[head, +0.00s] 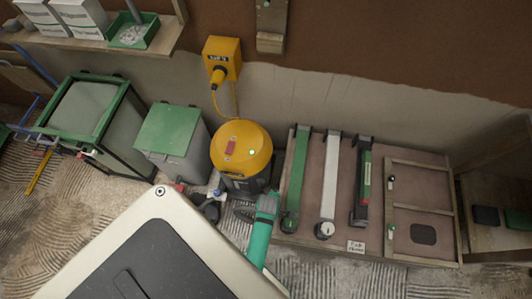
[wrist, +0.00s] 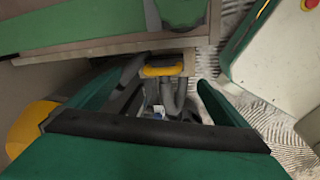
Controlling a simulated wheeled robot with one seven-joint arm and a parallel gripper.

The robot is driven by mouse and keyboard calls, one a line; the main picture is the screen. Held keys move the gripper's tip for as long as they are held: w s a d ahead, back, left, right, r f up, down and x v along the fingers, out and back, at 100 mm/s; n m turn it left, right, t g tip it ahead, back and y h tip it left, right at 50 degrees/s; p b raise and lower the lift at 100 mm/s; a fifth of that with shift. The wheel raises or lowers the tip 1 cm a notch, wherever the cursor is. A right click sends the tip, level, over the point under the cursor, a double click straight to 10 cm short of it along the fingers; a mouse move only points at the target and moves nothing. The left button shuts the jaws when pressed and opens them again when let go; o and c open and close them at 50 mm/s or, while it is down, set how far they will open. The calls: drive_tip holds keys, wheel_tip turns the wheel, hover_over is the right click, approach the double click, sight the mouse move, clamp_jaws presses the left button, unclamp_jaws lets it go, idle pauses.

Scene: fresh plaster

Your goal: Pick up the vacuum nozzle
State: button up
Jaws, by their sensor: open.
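The yellow vacuum (head: 240,152) stands on the floor against the wall, and its yellow side shows at the left of the wrist view (wrist: 33,122). Dark parts (head: 208,209) lie on the floor in front of it; I cannot tell for sure which is the nozzle. My gripper (head: 243,211), on a green arm link, is low in front of the vacuum. In the wrist view its two fingers (wrist: 168,88) are apart. Dark grey tube-like parts (wrist: 170,98) and a yellow-edged dark piece (wrist: 163,70) show in the gap, with no visible grip on them.
A grey bin with a green lid (head: 170,128) stands left of the vacuum, and a green-framed container (head: 85,108) stands farther left. A low board (head: 310,212) with green, white and dark long tools is on the right. A yellow wall box (head: 222,55) hangs above.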

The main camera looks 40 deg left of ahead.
drive_tip(key=a+n, duration=0.1)
drive_tip(key=w+n+g, duration=0.1)
drive_tip(key=shift+a+f+n+h, duration=0.2)
drive_tip(key=shift+a+n+h, duration=0.15)
drive_tip(key=shift+n+h, duration=0.05)
drive_tip(key=shift+f, duration=0.2)
wheel_tip(320, 180, down, 5)
drive_tip(key=shift+f, duration=0.15)
drive_tip(key=shift+s+a+f, duration=0.1)
drive_tip(key=shift+s+f, duration=0.05)
drive_tip(key=shift+f, duration=2.35)
drive_tip(key=shift+c, duration=0.5)
drive_tip(key=c, duration=1.2)
drive_tip(key=shift+s+r, duration=0.1)
drive_tip(key=shift+r, duration=0.05)
